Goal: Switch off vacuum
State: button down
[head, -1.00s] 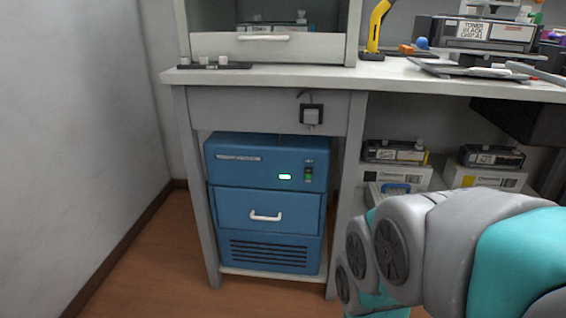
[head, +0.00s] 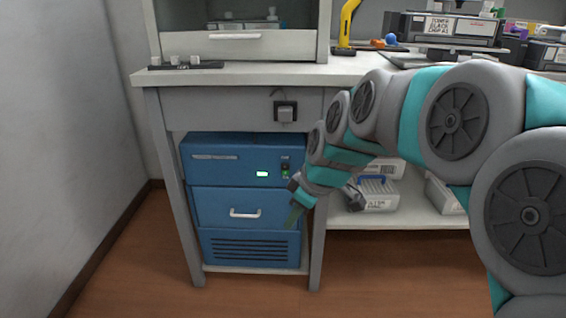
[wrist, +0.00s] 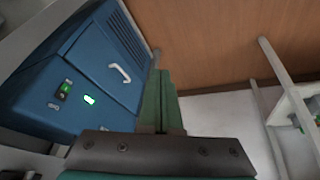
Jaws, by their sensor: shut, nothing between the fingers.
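The vacuum is a blue cabinet unit (head: 215,172) standing under the workbench, with a white drawer handle and a slotted vent below. Its front panel has a lit green display (head: 262,174) and a small switch (head: 285,171) with a green part at the right. My gripper (head: 294,216) is in front of the unit's right side, below the switch. In the wrist view the gripper's green fingers (wrist: 160,100) are together and empty. The unit (wrist: 60,75), its lit display (wrist: 89,100) and the switch (wrist: 64,91) lie to the left of the fingers, apart from them.
The workbench (head: 235,75) spans above the unit, with a square wall-type switch (head: 286,112) on its apron. A bench leg (head: 318,245) stands right of the unit. A lower shelf (head: 400,217) holds boxes. The wooden floor in front is clear.

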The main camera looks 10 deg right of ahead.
aim_at(288, 167)
jog(key=w+d+r+n+t, duration=0.1)
jog(key=w+d+r+n, duration=0.1)
jog(key=w, duration=0.4)
jog(key=w+d+r+n+t, duration=0.2)
jog(key=w+d+r, duration=0.1)
jog(key=w, duration=0.4)
jog(key=shift+d+r+p, duration=0.3)
jog(key=shift+d+r, duration=0.1)
jog(key=shift+d, duration=0.25)
jog(key=x, duration=0.3)
jog(key=w+x, duration=0.1)
jog(key=x, duration=0.3)
jog(key=r+x, duration=0.1)
jog(key=x, duration=0.2)
jog(key=shift+w+d+f, duration=0.2)
jog(key=shift+w+f, duration=0.1)
jog(key=shift+w, duration=0.35)
jog(key=shift+w+d+r, duration=0.1)
jog(key=shift+w+d, duration=0.05)
jog(key=shift+w, duration=0.65)
